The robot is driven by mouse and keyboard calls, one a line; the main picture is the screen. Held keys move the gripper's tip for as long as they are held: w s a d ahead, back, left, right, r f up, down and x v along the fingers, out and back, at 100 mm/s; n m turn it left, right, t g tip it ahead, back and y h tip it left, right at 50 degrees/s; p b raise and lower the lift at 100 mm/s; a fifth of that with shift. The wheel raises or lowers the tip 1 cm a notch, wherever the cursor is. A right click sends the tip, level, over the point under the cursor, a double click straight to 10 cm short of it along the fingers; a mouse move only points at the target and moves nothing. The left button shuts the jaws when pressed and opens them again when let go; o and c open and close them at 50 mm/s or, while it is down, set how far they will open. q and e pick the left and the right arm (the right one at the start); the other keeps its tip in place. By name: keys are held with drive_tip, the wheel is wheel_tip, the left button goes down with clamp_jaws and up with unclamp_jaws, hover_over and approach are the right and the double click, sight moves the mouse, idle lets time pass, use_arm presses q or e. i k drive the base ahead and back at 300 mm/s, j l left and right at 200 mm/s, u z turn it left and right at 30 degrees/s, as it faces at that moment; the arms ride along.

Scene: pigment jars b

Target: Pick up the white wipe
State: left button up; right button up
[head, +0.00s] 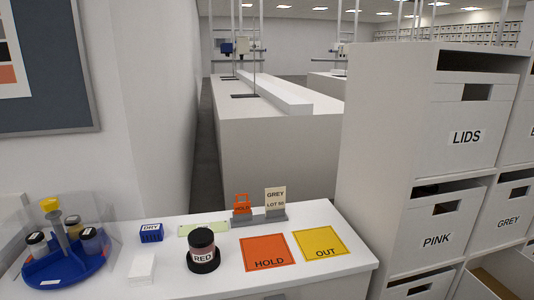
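A small white folded item that looks like the white wipe (141,268) lies on the white counter (225,276), toward the front left. It stands apart from the black jar labelled RED (202,258) to its right and the blue tray of jars to its left. Nothing is on top of it. Neither of my grippers shows in the head view.
A blue carousel (62,268) with several jars is at left. A blue DRY block (151,233), pale green strip (217,227) and card stand (259,218) lie behind. Orange HOLD (268,253) and yellow OUT (320,243) mats are right, beside a shelf (392,150).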

sight(142, 273)
drive_tip(key=u, duration=0.8)
drive_tip(key=i+l, duration=0.05)
drive_tip(key=l, duration=0.05)
